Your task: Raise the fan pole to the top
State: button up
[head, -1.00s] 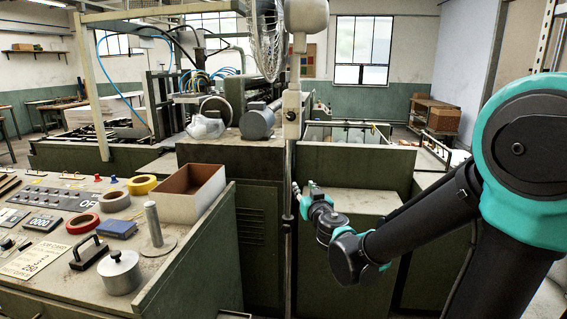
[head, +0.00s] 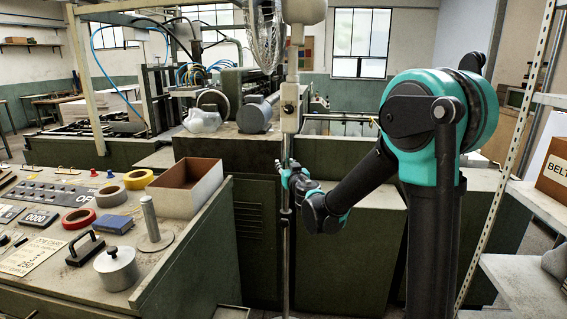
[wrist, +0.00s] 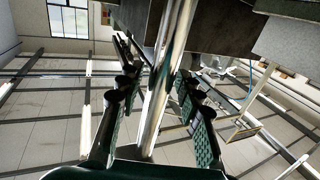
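The fan pole (head: 286,250) stands upright in front of the green machine in the head view. It carries the wire fan cage (head: 264,40) and a pale motor housing (head: 305,10) at the top, with a pale box (head: 290,106) partway down. My gripper (head: 285,172) is at the pole below that box. In the wrist view, the shiny pole (wrist: 168,70) runs between the two fingers of my gripper (wrist: 160,90). The fingers look open, with a gap visible on the left side. Contact on the right is unclear. The pole's base is out of view.
A green console (head: 190,240) with an open box (head: 186,187), tape rolls and a metal pot (head: 116,268) stands at left. A metal shelf rack (head: 515,190) with a cardboard box (head: 556,170) is close to my arm at right.

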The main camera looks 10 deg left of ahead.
jog(key=shift+x, duration=1.7)
jog(key=shift+c, duration=0.6)
grip_shut()
